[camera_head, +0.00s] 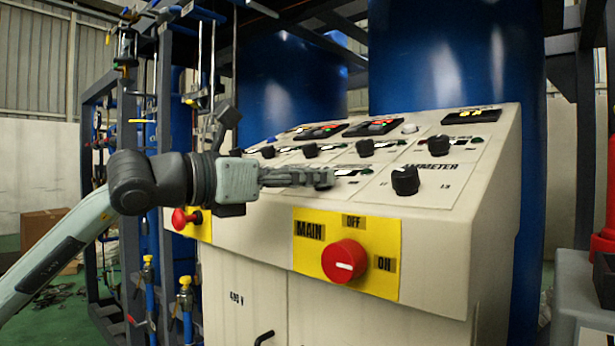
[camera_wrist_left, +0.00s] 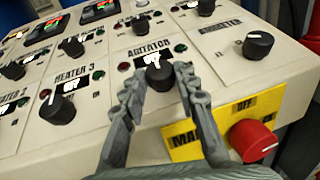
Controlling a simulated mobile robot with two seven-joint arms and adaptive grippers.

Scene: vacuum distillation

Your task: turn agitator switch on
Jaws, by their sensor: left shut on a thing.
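The agitator switch is a small black knob (camera_wrist_left: 159,75) under the AGITATOR label (camera_wrist_left: 151,50) on the sloped cream control panel (camera_head: 457,227). My left gripper (camera_head: 328,177) reaches in from the left, low over the panel's front edge. In the wrist view, the left gripper (camera_wrist_left: 157,84) has one finger on each side of the agitator knob and is shut on it. In the head view the fingers hide this knob. A white mark shows on its top, but I cannot tell its exact setting. My right gripper is not in view.
The ammeter knob (camera_head: 405,180) is close to the right of the fingers. The red MAIN switch (camera_head: 344,261) on a yellow plate is just below. A red button (camera_head: 184,219) is under my left wrist. The heater 3 knob (camera_wrist_left: 58,109) is left of the agitator knob.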

